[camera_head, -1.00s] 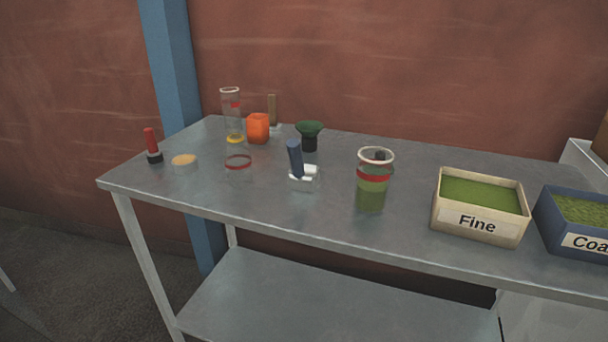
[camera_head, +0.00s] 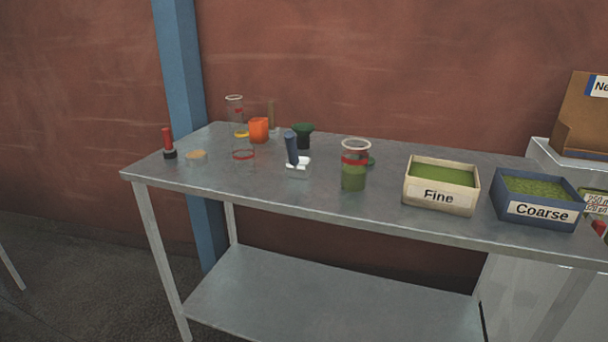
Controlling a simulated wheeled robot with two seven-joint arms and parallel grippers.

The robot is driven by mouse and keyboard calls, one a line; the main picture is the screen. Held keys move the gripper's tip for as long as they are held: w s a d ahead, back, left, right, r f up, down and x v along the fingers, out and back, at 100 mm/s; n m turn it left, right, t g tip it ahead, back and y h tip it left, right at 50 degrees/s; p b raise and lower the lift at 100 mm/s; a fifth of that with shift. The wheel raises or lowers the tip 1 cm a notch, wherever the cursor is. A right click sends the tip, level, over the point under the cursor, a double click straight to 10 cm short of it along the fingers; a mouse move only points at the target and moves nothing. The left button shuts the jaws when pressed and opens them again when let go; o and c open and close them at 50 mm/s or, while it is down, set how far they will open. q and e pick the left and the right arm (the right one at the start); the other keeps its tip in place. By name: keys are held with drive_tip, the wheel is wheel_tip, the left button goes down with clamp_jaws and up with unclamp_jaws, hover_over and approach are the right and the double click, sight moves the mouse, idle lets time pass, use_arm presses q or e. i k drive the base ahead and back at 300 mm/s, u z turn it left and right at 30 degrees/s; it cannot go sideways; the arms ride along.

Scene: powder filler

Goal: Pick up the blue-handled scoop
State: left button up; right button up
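The blue-handled scoop (camera_head: 291,149) stands near the middle of the metal table (camera_head: 270,199). Its dark blue handle points up and tilts slightly left. Its lower end is at a small white holder or base (camera_head: 297,168); I cannot tell whether the white part belongs to the scoop. Neither of my grippers is in view.
A clear jar with green powder (camera_head: 354,172) stands right of the scoop. The Fine box (camera_head: 440,198) and Coarse box (camera_head: 540,213) stand farther right. A dark green funnel-like item (camera_head: 303,133), orange cup (camera_head: 258,130) and red-handled tool (camera_head: 168,142) are also on the table.

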sight(296, 166)
drive_tip(key=z, duration=1.25)
drive_tip(key=i, duration=0.9)
drive_tip(key=u, duration=0.75)
